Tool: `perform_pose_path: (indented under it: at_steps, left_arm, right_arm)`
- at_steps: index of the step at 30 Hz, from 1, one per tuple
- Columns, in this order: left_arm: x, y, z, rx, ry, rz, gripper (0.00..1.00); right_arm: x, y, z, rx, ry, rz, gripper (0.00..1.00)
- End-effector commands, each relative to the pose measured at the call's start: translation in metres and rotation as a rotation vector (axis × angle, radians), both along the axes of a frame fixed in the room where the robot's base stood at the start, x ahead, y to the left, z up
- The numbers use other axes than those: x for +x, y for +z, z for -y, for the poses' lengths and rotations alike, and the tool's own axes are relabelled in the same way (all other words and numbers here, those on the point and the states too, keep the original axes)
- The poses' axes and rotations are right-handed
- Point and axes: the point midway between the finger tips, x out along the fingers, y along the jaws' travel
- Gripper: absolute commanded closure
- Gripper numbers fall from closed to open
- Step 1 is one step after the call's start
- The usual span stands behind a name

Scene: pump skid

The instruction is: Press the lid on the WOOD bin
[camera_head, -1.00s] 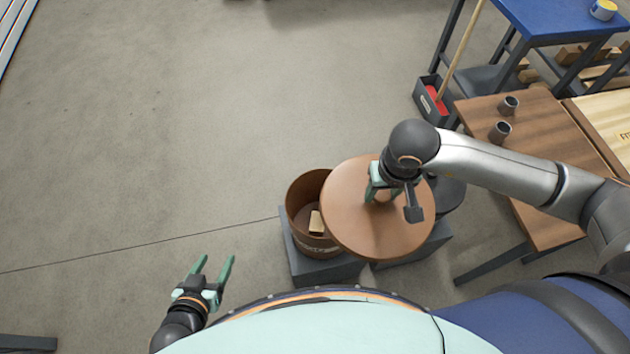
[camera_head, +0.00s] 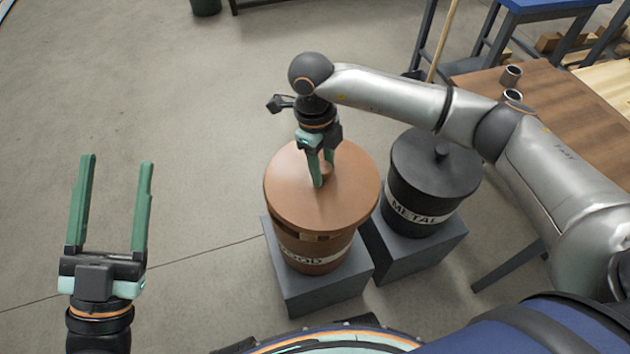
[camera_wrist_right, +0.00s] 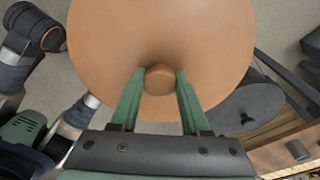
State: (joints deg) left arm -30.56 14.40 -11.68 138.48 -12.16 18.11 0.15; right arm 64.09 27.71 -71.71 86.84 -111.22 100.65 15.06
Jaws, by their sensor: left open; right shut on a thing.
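The WOOD bin (camera_head: 318,262), brown with a white label band, stands on a grey block in the middle of the head view. Its round brown lid (camera_head: 350,190) is over the bin's mouth. Dark gaps show below the lid's front edge, so I cannot tell whether it touches the rim all round. My right gripper (camera_head: 322,182) is shut on the lid's knob, with a finger on each side of the knob (camera_wrist_right: 160,80) in the right wrist view. My left gripper (camera_head: 117,160) is open and empty, left of the bin.
A black METAL bin (camera_head: 408,210) with its own knobbed lid (camera_head: 425,165) stands close on the right, on another grey block (camera_head: 425,255). A wooden table (camera_head: 560,100) with dark cups is at the right. The floor to the left is clear.

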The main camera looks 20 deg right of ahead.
Motion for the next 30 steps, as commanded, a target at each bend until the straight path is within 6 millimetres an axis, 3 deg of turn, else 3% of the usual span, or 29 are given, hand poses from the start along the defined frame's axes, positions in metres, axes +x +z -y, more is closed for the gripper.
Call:
perform_pose_path:
  at_steps: [1,9,17,30]
  left_arm:
    - [-0.008,-0.003,0.002,0.001,-0.012,0.061,0.37]
    - [-0.037,0.02,0.007,0.003,-0.05,0.236,0.37]
    - [-0.04,0.018,0.008,-0.002,-0.058,0.248,0.37]
    - [-0.039,-0.015,0.01,-0.031,-0.087,0.222,0.37]
  right_arm:
    - [0.006,-0.012,-0.003,0.001,-0.101,0.004,1.0]
    - [0.018,-0.015,-0.01,0.002,-0.432,0.002,1.0]
    - [0.019,-0.021,-0.011,0.0,-0.466,0.0,1.0]
    - [0.019,-0.061,-0.01,0.0,-0.464,0.001,1.0]
